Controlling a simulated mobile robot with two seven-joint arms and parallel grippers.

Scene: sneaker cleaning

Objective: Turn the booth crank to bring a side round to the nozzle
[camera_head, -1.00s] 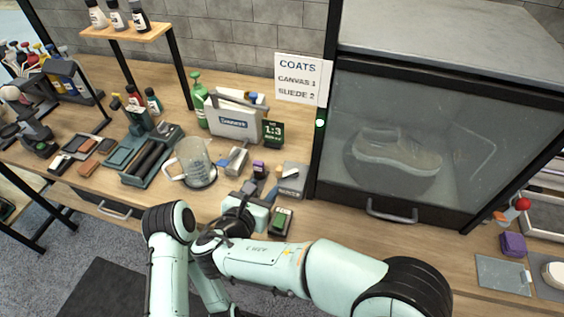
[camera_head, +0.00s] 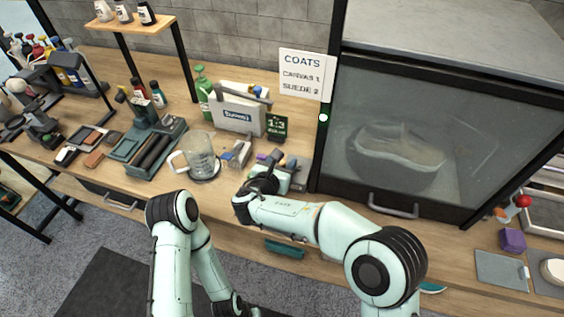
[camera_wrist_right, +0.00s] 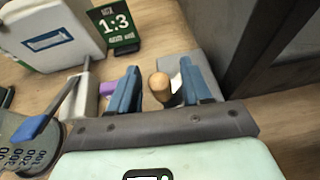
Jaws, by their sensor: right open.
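The booth (camera_head: 345,185) stands at the right with its glass front shut. A pale sneaker (camera_head: 400,150) shows dimly inside. A knob with a rounded wooden top (camera_wrist_right: 160,84) stands by a grey plate beside the booth's left side; I cannot tell for sure that it is the crank's grip.
A measuring jug (camera_head: 200,155), white caddy (camera_head: 238,113) and green 1:3 card (camera_head: 277,127) stand left of the right gripper. A COATS sign (camera_head: 306,74) is behind. A red-knobbed lever (camera_head: 522,201) and purple block (camera_head: 512,240) are right of the booth.

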